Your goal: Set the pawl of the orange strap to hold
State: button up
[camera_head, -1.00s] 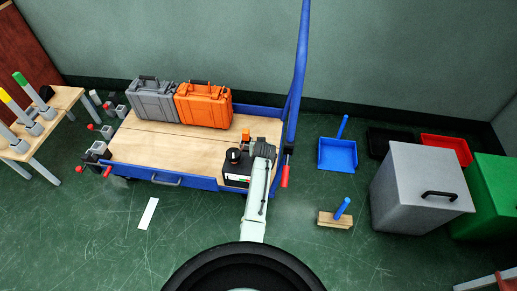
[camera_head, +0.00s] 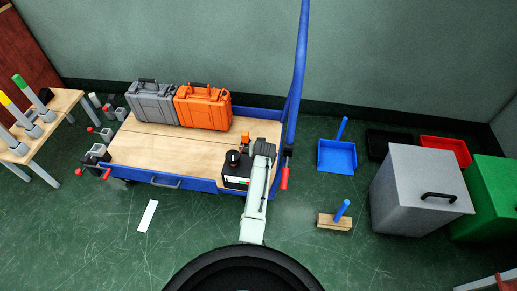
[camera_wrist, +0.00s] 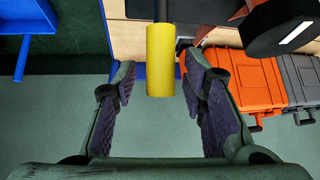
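A yellow cylindrical grip (camera_wrist: 160,62) stands between the fingers of my gripper (camera_wrist: 160,88) in the wrist view. The fingers are open, with a gap on each side of it. In the head view my gripper (camera_head: 264,146) is over the right end of the blue trolley's wooden deck (camera_head: 150,146). A small orange part (camera_head: 245,138) shows just left of it. I cannot make out the orange strap or its pawl there; my arm hides part of that spot.
A black box with a round knob (camera_head: 234,174) sits beside my arm on the deck. An orange case (camera_head: 203,108) and a grey case (camera_head: 152,103) stand at the back. The trolley's blue upright (camera_head: 298,80) rises close on the right. A blue dustpan (camera_head: 337,156) lies beyond.

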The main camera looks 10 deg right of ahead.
jog(key=v, duration=1.2)
jog(key=shift+a, duration=0.1)
dwell(0.4)
